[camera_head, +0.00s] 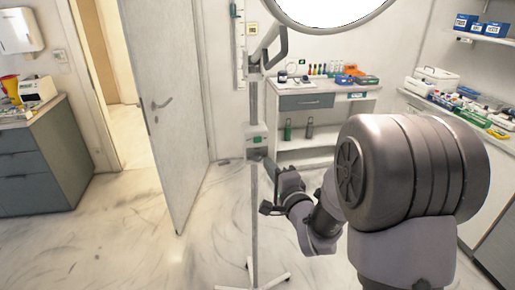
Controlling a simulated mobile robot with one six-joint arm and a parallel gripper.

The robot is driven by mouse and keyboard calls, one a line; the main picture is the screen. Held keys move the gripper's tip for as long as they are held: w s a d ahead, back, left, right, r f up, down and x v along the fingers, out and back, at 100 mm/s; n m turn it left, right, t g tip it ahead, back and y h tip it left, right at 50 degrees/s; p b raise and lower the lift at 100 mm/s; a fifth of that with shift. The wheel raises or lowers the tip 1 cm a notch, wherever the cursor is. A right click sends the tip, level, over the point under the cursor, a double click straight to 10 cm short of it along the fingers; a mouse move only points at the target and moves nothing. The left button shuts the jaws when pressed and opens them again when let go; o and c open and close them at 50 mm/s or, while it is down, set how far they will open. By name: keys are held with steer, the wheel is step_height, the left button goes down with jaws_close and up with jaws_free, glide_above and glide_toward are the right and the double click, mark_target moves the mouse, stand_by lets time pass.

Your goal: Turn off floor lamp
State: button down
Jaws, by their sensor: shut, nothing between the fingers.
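The floor lamp's thin grey pole (254,190) stands upright in the middle of the head view. Its round lamp head (325,8) at the top edge glows bright white, so the lamp is on. A small box with a green mark (257,141) sits on the pole at mid height. My gripper (267,168) is just below and right of this box, close to the pole. It is shut and seems to hold nothing. I cannot tell whether its tips touch the pole or box. My arm hides part of the room at right.
A door (170,110) stands ajar at left, beside a grey cabinet (40,160). A white shelf unit (325,95) with bottles and boxes stands behind the lamp. A side counter (455,115) holds supplies at right. The lamp's legged base (254,283) stands on open floor.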

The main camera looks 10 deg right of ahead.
glide_toward(253, 141)
steer(key=w, duration=0.2)
steer(key=w+a, duration=0.1)
steer(key=w, duration=0.2)
steer(key=shift+w, duration=0.2)
